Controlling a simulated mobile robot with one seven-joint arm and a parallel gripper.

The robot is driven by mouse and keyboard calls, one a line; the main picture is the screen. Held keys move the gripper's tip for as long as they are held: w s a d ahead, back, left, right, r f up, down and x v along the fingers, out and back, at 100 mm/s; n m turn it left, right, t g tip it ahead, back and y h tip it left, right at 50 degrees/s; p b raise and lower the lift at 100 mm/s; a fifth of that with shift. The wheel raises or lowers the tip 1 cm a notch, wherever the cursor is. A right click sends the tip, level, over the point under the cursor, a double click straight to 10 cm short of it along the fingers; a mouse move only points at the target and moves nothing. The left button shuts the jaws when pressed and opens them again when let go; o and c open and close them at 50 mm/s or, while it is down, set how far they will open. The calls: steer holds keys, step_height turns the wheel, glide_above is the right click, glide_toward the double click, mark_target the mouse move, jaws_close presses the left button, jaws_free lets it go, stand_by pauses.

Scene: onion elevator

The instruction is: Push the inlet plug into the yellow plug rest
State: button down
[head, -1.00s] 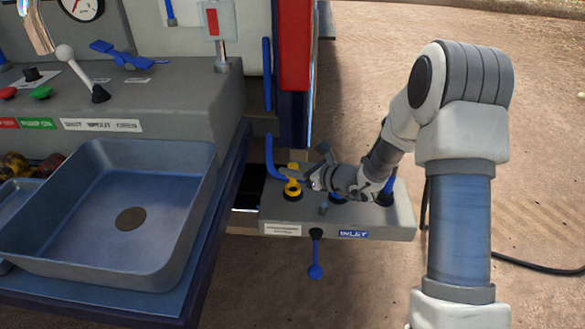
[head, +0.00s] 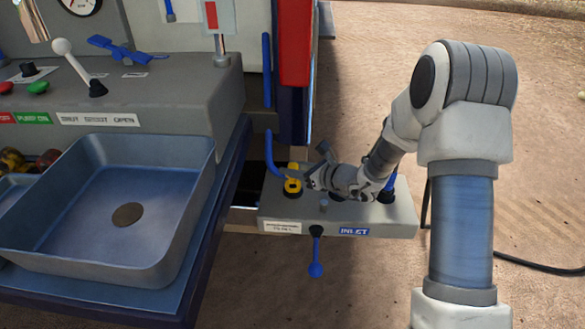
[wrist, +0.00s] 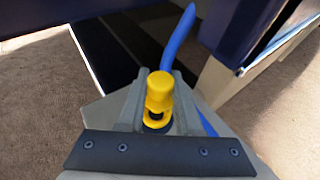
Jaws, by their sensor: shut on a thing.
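The yellow plug rest (head: 292,187) is a ring with a dark centre at the left end of the grey inlet block (head: 385,217). My gripper (head: 304,178) reaches in from the right, low over the block, beside the rest. In the wrist view my gripper (wrist: 160,85) is shut on a yellow cylinder, which I take for the inlet plug (wrist: 160,90). A dark gap and a lower yellow ring show just below it. The fingers and the plug hide part of the rest. I cannot tell how far the plug sits in it.
A blue bent pipe (head: 272,155) rises just left of the rest. A blue lever (head: 316,262) hangs at the block's front. A steel basin (head: 180,235) stands to the left, with a dark gap between it and the block.

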mark_target(293, 182)
steer(key=shift+f+b, duration=0.35)
steer(key=shift+f, duration=0.05)
steer(key=shift+f+b, duration=0.35)
steer(key=shift+f, duration=0.2)
stand_by(0.6)
steer(key=shift+f+b, duration=0.35)
steer(key=shift+b, duration=0.25)
steer(key=shift+f+b, duration=0.35)
steer(key=shift+b, duration=0.05)
steer(key=c, duration=0.5)
jaws_free()
